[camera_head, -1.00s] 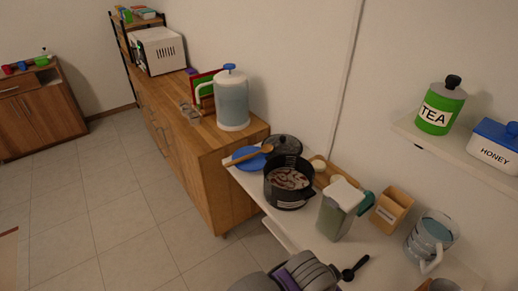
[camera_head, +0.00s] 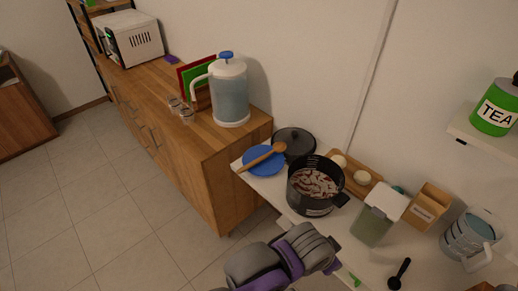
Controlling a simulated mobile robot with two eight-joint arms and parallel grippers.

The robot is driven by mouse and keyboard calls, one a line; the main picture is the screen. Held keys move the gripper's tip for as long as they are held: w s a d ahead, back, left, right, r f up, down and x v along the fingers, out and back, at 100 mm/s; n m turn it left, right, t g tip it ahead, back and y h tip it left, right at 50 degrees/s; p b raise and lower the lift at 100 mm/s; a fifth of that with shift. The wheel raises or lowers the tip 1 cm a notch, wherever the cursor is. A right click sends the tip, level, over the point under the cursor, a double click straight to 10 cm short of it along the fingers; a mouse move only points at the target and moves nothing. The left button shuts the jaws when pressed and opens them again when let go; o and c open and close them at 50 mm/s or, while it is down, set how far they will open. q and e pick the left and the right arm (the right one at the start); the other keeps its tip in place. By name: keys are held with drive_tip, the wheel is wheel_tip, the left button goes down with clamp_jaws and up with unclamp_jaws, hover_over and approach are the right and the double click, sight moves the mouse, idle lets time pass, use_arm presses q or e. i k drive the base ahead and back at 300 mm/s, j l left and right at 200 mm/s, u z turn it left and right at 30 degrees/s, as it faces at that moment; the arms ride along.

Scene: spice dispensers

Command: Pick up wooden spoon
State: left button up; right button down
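The wooden spoon (camera_head: 262,156) lies tilted across a blue plate (camera_head: 262,165) at the white table's far left end. Its rounded head points right, close to a black lid, and its handle runs left over the plate's rim. My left arm, grey and purple, comes in at the bottom, with its foremost visible part (camera_head: 322,258) over the table's front edge. It is below and in front of the spoon, well apart from it. I cannot make out its fingers. My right gripper is out of view.
A black pot (camera_head: 313,186) with reddish-brown contents stands just right of the spoon, with the lid (camera_head: 293,143) behind. A lidded container (camera_head: 378,214), wooden box (camera_head: 426,207) and black scoop (camera_head: 399,274) are further right. A wooden cabinet (camera_head: 221,165) with a dispenser (camera_head: 229,93) adjoins at left.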

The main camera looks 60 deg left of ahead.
sight(280, 147)
drive_tip(key=k+j, duration=0.1)
drive_tip(key=j, duration=0.35)
drive_tip(key=k+j, duration=0.15)
drive_tip(key=j, duration=0.35)
drive_tip(key=k+j, duration=0.1)
drive_tip(key=j, duration=0.35)
drive_tip(key=k+j, duration=0.1)
drive_tip(key=j, duration=0.4)
